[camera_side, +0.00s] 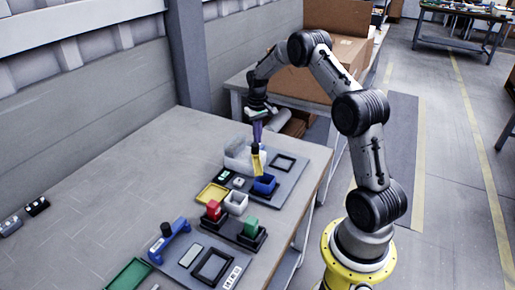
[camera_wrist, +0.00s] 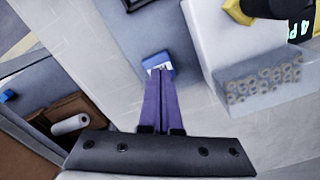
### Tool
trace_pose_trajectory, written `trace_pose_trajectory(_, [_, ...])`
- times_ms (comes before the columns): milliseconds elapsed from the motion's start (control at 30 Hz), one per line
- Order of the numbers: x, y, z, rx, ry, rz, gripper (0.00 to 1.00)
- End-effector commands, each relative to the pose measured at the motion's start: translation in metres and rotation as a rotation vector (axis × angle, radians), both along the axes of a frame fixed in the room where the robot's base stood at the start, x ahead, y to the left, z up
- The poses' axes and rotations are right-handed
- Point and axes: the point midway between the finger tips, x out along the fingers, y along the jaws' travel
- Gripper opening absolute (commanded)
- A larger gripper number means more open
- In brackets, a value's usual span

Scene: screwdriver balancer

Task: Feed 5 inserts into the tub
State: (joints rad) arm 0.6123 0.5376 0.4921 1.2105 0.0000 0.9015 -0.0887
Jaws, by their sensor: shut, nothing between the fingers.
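My gripper (camera_side: 257,143) has long purple fingers pointing down above the far end of the table; in the wrist view the fingers (camera_wrist: 158,78) are closed together with nothing between them. A small blue box with a white label (camera_wrist: 157,60) lies just beyond the fingertips. In the side view an open blue box (camera_side: 265,184) stands below and in front of the gripper; I cannot tell which container is the tub. A pale block in the wrist view carries several ring-like shapes (camera_wrist: 262,82), possibly the inserts. A white bin (camera_side: 237,158) stands beside the gripper.
A yellow upright piece (camera_side: 257,163) is close under the fingers. A yellow tray (camera_side: 212,194), a red block (camera_side: 213,209), a white cup (camera_side: 236,202) and a green block (camera_side: 250,226) stand nearer the camera. The left tabletop is mostly clear.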

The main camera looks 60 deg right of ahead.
Motion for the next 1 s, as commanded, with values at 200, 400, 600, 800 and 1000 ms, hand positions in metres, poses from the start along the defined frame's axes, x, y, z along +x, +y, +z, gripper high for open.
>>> trace_pose_trajectory(200, [0.000, 0.000, -0.003, 0.000, 0.001, 0.000, 0.00])
trace_pose_trajectory(400, [0.000, 0.000, -0.006, 0.000, 0.001, 0.000, 0.00])
trace_pose_trajectory(600, [0.000, 0.000, -0.009, 0.000, 0.000, 0.000, 0.00])
trace_pose_trajectory(800, [0.000, 0.000, -0.011, 0.000, 0.000, 0.000, 0.00])
trace_pose_trajectory(1000, [0.000, 0.000, -0.014, 0.000, 0.000, 0.000, 0.00])
